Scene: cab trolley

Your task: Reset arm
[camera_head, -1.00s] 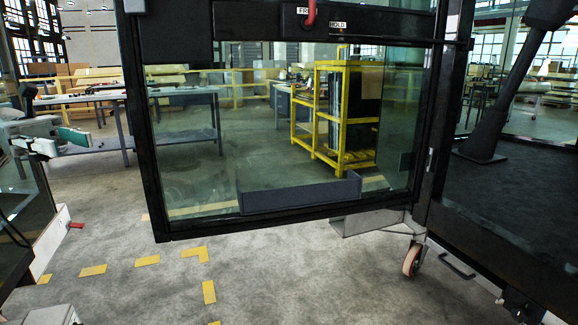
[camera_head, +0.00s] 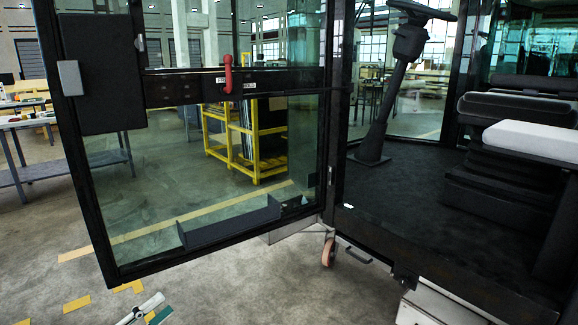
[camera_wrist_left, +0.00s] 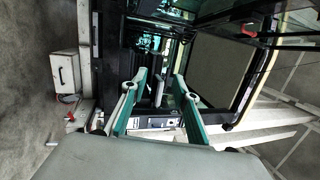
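My left gripper (camera_head: 146,311) shows at the bottom edge of the head view, below the lower left corner of the cab door (camera_head: 62,150). Only its white and green finger parts show there. In the left wrist view the two green fingers (camera_wrist_left: 160,78) stand apart with nothing between them, so it is open and empty. The glass door with its black frame stands open to the left of the cab and has a red handle (camera_head: 228,74). My right gripper is in neither current view.
The cab's dark floor (camera_head: 420,215), steering column (camera_head: 391,95) and seat (camera_head: 535,140) are at right. A yellow rack (camera_head: 218,150) and a table (camera_head: 70,168) stand beyond the door. Grey floor with yellow tape is clear at bottom left.

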